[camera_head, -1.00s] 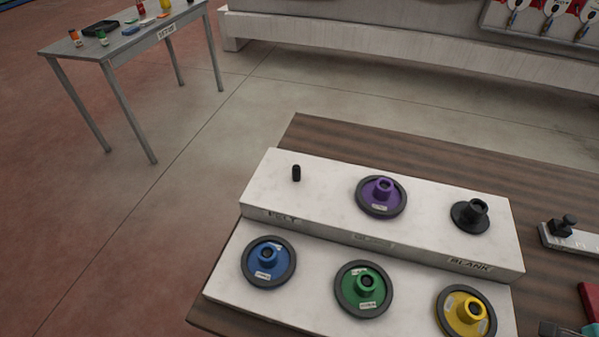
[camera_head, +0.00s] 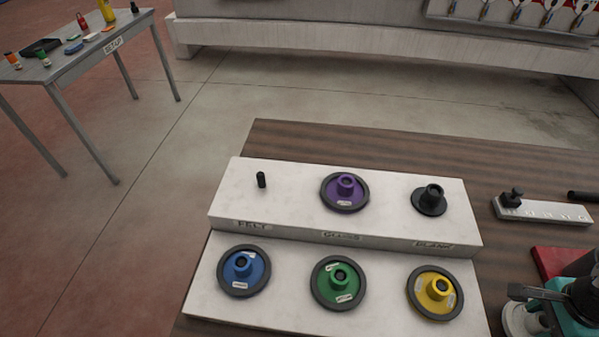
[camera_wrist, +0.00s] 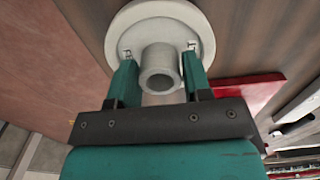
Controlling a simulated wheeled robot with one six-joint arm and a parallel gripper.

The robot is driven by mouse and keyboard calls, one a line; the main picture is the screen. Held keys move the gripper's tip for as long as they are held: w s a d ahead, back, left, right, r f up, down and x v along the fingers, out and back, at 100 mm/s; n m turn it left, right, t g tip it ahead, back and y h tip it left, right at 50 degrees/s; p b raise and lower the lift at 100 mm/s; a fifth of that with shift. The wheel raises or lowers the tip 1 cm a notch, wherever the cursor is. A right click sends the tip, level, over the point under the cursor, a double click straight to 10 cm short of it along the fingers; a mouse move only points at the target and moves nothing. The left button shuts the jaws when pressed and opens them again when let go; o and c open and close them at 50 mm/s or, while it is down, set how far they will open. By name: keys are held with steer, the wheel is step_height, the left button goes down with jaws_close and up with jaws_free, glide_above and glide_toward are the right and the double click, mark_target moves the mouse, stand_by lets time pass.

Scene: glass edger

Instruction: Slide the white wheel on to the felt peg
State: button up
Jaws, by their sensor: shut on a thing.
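The white wheel (camera_wrist: 159,25) fills the top of the wrist view, with its hub (camera_wrist: 160,70) between the two fingers. My gripper (camera_wrist: 158,75) is shut on that hub. In the head view the wheel (camera_head: 519,318) shows partly at the lower right edge, beside my gripper (camera_head: 540,293). The felt peg (camera_head: 261,180) is a short black upright post at the left end of the raised step of the white rack, above the FELT label (camera_head: 252,225). The peg is bare. The wheel is well to the right of it.
The rack (camera_head: 290,175) holds a purple wheel (camera_head: 345,206) and a black flanged piece (camera_head: 430,199) on its upper step. Blue (camera_head: 235,285), green (camera_head: 330,290) and yellow (camera_head: 430,308) wheels sit on the lower step. A red object (camera_head: 560,262) and a pale bar (camera_head: 550,211) lie right.

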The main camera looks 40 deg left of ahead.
steer(key=shift+r+p, duration=1.45)
steer(key=shift+r, duration=0.85)
